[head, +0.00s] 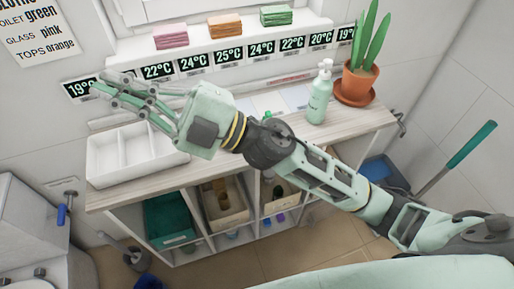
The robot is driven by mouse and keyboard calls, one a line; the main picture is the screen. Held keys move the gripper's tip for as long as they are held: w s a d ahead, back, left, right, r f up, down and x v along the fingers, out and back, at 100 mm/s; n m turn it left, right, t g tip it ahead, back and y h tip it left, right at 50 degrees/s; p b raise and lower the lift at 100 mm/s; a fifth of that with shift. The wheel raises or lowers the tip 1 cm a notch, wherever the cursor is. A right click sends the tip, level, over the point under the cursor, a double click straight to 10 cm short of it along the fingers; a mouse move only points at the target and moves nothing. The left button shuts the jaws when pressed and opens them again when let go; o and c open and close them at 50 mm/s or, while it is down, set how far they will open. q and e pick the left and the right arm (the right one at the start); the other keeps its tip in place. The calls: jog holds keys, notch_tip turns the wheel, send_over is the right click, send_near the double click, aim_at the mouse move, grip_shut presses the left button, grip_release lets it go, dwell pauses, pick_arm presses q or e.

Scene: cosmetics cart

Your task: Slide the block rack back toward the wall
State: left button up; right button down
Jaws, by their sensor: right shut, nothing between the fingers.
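A white compartmented tray (104,172) sits on the left end of the wooden counter top; it is the only rack-like thing I can make out, and I cannot tell for certain that it is the block rack. No blocks show in its visible compartments. My right gripper (105,87) reaches in from the right, over the counter and the tray's back edge, its fingers pointing left. It is shut and empty. Whether it touches the tray cannot be told. The gripper and forearm hide the tray's right back part. My left gripper is out of view.
A green pump bottle (320,95) and a potted plant (360,80) stand at the counter's right end. Bins fill the shelves below. The counter's front strip is clear.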

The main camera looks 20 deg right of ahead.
jog(key=s+a+f+n+g+h, duration=0.45)
jog(key=s+f+n+g, duration=0.25)
jog(key=n+g, duration=0.35)
jog(key=d+f+n+g+h, duration=0.15)
jog(key=d+f+h, duration=0.25)
jog(key=f+h, duration=0.45)
jog(key=w+d+f+m+t+h, duration=0.1)
jog(key=w+d+f+h, duration=0.25)
jog(key=d, duration=0.45)
jog(key=w+d+f+t+h, duration=0.2)
jog(key=w+d+h, duration=0.15)
jog(key=d, duration=0.35)
jog(key=w+d+f+m+t+h, duration=0.1)
jog(key=w+d+f+h, duration=0.25)
jog(key=d, duration=0.45)
jog(key=shift+y, duration=0.45)
jog(key=w+f+p, duration=0.1)
jog(key=f, duration=0.2)
jog(key=w+f+p, duration=0.1)
jog(key=f, duration=0.1)
jog(key=w+f+p, duration=0.1)
jog(key=f+p, duration=0.1)
jog(key=f, duration=0.1)
jog(key=shift+a+f, duration=0.15)
jog(key=shift+f, duration=0.15)
jog(key=shift+w+f, duration=0.1)
jog(key=shift+w, duration=0.5)
